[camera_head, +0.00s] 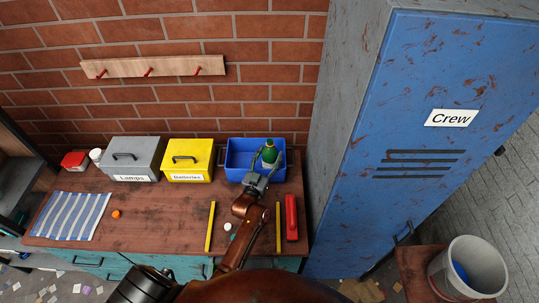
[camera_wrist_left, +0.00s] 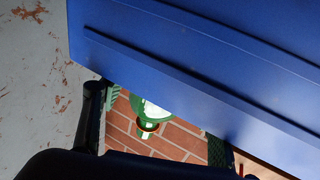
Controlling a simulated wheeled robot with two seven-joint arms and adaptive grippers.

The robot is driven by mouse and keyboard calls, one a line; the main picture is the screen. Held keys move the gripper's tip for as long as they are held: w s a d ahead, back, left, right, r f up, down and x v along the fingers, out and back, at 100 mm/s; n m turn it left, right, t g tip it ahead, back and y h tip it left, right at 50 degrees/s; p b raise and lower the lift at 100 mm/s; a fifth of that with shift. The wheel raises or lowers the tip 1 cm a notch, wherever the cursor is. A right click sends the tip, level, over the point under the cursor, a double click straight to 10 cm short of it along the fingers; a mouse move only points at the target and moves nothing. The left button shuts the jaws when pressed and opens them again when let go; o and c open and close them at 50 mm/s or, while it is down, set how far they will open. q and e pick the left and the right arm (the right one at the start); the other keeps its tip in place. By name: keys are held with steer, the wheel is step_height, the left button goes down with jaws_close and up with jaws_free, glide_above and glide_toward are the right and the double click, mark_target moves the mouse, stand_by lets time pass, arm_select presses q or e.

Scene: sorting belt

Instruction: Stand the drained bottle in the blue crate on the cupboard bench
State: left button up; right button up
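The blue crate (camera_head: 234,173) stands at the back right of the wooden cupboard bench (camera_head: 165,222). A green bottle (camera_head: 269,152) with a white part is upright in it, neck up, its lower part hidden behind the crate's front wall. In the left wrist view, which is upside down, the bottle (camera_wrist_left: 152,108) shows beyond the blue crate wall (camera_wrist_left: 200,70). My left gripper (camera_head: 265,166) is at the crate's front rim. Its fingers (camera_wrist_left: 163,123) are spread on both sides of the bottle with gaps visible. My right gripper is not in view.
A grey Lamps box (camera_head: 133,160) and a yellow Batteries box (camera_head: 188,162) stand left of the crate. Yellow strips (camera_head: 210,227) and a red object (camera_head: 291,217) lie in front. The tall blue locker (camera_head: 400,200) closes off the right. A striped cloth (camera_head: 72,216) lies left.

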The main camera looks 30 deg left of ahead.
mark_target(267, 160)
arm_select(q)
steer(key=shift+o, duration=0.4)
steer(key=shift+s+r, duration=0.1)
steer(key=shift+s, duration=0.1)
steer(key=s+p, duration=0.1)
steer(key=s, duration=0.3)
steer(key=s+p, duration=0.1)
steer(key=s, duration=0.1)
steer(key=shift+s+d+f+p, duration=0.1)
steer(key=shift+d+f+p, duration=0.05)
steer(key=shift+f+p, duration=0.2)
steer(key=shift+s+f, duration=0.15)
steer(key=shift+s, duration=0.25)
